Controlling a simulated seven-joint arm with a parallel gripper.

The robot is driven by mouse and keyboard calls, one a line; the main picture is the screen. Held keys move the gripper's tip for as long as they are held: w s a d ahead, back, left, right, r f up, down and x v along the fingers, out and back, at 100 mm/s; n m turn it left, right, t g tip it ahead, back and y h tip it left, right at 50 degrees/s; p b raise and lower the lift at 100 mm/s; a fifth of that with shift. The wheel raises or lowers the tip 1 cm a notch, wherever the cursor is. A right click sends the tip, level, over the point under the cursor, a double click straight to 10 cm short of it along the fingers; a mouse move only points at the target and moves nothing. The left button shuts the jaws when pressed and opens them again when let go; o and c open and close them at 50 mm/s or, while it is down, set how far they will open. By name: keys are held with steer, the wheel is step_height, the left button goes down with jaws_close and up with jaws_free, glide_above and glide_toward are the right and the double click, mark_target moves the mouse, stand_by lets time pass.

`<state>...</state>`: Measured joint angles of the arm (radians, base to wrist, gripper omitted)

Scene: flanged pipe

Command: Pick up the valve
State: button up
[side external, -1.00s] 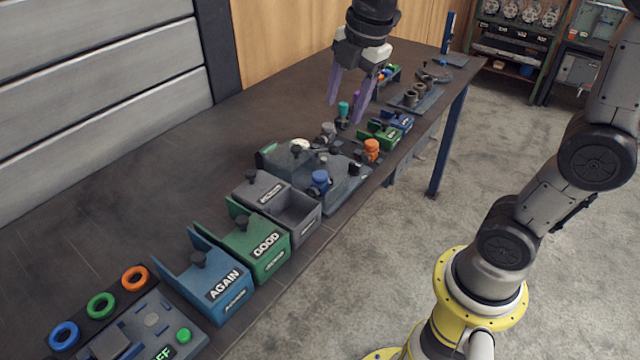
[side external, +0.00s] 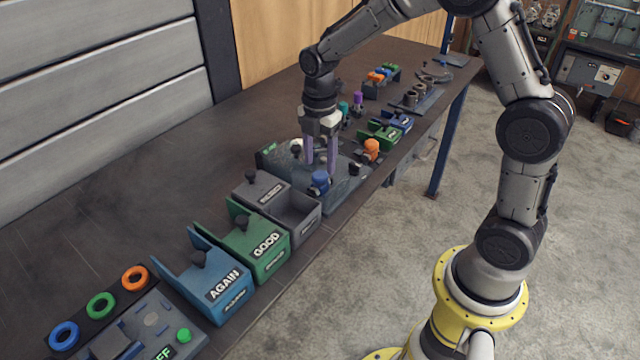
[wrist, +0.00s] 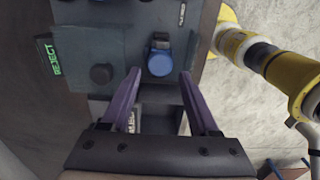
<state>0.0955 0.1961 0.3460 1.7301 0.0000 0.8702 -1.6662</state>
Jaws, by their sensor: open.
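A blue-capped fitting, which looks like the valve (side external: 320,181), sits on the grey fixture plate (side external: 345,185) near its front edge. In the wrist view the blue cap (wrist: 160,63) lies in line with the gap between my fingertips, slightly beyond them. My gripper (side external: 321,167) points down over the plate with its two purple fingers apart and nothing between them; it also shows in the wrist view (wrist: 160,75). In the side view the fingertips are close to the blue cap, but I cannot tell whether they touch it. An orange-capped fitting (side external: 371,148) stands farther back.
A grey open bin (side external: 305,222), a green GOOD bin (side external: 262,262) and a blue AGAIN bin (side external: 222,300) line the bench toward the camera. A dark knob (wrist: 101,74) stands left of the blue cap.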

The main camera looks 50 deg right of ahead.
mark_target(320, 174)
steer(key=shift+d+f, duration=0.1)
steer(key=shift+f, duration=2.75)
steer(key=shift+w+r, duration=0.1)
jaws_close()
